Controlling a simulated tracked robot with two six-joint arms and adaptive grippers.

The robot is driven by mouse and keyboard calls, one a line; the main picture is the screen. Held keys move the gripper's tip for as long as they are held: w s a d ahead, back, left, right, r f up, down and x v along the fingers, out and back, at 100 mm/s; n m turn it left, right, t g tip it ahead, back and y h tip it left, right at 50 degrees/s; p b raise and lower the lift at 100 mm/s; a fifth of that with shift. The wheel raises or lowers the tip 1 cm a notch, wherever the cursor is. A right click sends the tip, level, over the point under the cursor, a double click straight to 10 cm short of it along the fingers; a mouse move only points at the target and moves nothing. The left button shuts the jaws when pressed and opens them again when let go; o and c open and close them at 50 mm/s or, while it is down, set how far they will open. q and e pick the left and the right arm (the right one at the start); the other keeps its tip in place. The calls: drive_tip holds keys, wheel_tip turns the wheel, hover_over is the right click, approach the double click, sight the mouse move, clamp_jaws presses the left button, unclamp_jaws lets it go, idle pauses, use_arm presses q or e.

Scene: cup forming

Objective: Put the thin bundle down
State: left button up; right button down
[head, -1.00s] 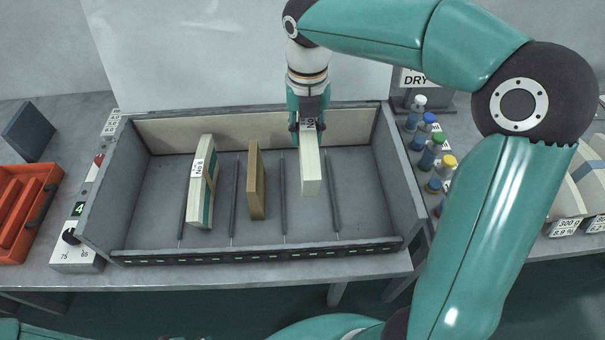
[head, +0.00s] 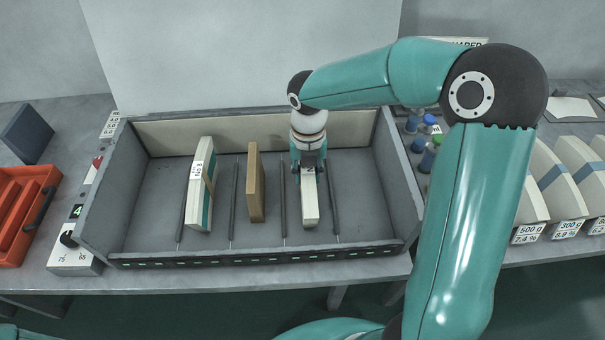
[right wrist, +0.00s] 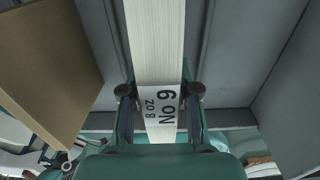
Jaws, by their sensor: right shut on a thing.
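My right gripper (head: 309,165) is shut on a thin white bundle (head: 310,208) in the right part of the grey open tray (head: 405,190). The bundle is a narrow block of pale sheets, on edge between two dark rods. In the right wrist view the bundle (right wrist: 156,40) runs between the fingers, with a label reading "No 9" and "8 oz". It is at or very near the tray floor; I cannot tell whether it touches. My left gripper is not in view.
A thicker white bundle with a teal stripe (head: 200,190) and a brown board (head: 256,185) stand further left in the tray. Dark rods (head: 234,205) divide the floor. Bottles (head: 428,158) stand right of the tray, and a red bin (head: 20,210) lies at left.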

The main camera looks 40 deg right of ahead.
drive_tip(key=c, duration=0.8)
unclamp_jaws()
drive_tip(key=shift+c, duration=0.2)
wheel_tip(320, 180, up, 12)
drive_tip(key=shift+r+p, duration=0.1)
drive_tip(key=shift+p, duration=0.25)
